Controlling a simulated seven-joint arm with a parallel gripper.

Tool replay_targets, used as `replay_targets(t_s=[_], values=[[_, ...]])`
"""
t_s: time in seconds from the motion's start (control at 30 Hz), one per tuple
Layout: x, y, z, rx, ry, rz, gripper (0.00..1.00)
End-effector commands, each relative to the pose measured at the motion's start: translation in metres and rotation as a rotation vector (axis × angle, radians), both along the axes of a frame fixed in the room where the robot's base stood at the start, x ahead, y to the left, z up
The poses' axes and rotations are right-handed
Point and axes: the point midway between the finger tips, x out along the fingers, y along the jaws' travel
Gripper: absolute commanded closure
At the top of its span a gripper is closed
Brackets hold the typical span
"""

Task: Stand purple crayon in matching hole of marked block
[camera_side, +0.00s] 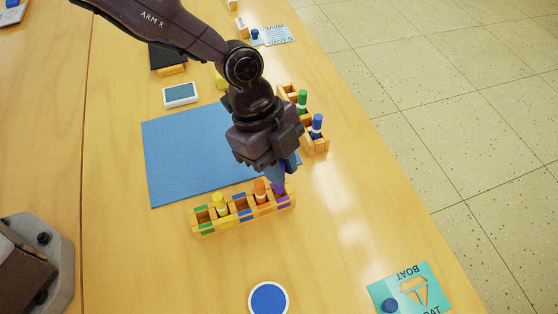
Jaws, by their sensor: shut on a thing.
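The marked block (243,226) is a long wooden block with colored bands, lying at the near edge of the blue mat. A yellow crayon (220,203) and an orange crayon (259,190) stand in it. Its green and blue compartments look empty. My gripper (281,176) points down over the purple-marked right end and is shut on the purple crayon (279,188). The crayon's lower end is at that compartment. I cannot tell how deep it sits, and my gripper hides its upper part.
A second wooden holder (319,145) with a green and a blue crayon stands to the right, close behind my gripper. A blue disc (268,299) and a teal BOAT card (418,289) lie in front. The blue mat (180,160) is clear at left.

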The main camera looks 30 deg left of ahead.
Motion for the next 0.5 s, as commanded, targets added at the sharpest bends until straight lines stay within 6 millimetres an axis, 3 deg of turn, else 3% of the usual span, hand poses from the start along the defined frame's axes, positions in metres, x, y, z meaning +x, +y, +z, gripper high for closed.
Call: replay_targets(t_s=[0.5], values=[[0.0000, 0.0000, -0.0063, 0.000, 0.000, 0.000, 1.00]])
